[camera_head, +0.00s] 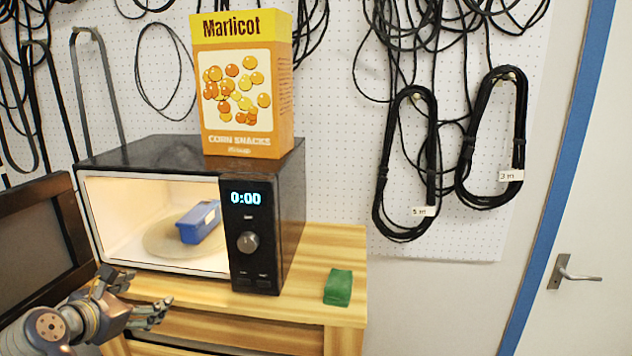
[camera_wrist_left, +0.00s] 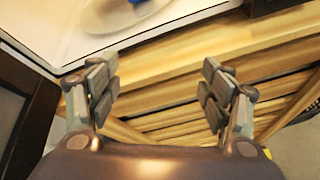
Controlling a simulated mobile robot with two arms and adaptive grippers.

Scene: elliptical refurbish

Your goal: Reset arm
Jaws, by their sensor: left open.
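My left gripper (camera_head: 136,300) is at the lower left in the head view, in front of the microwave's lower left corner and near the front edge of the wooden cabinet. In the left wrist view my left gripper (camera_wrist_left: 160,88) has its fingers spread wide apart with nothing between them. The wooden surface lies behind the fingers. My right gripper is in neither view.
An open, lit microwave (camera_head: 283,205) holds a blue box (camera_head: 199,222) on its turntable. A snack box (camera_head: 243,90) stands on top. A green block (camera_head: 338,288) lies on the cabinet (camera_head: 300,303). The dark microwave door (camera_head: 40,240) swings out left.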

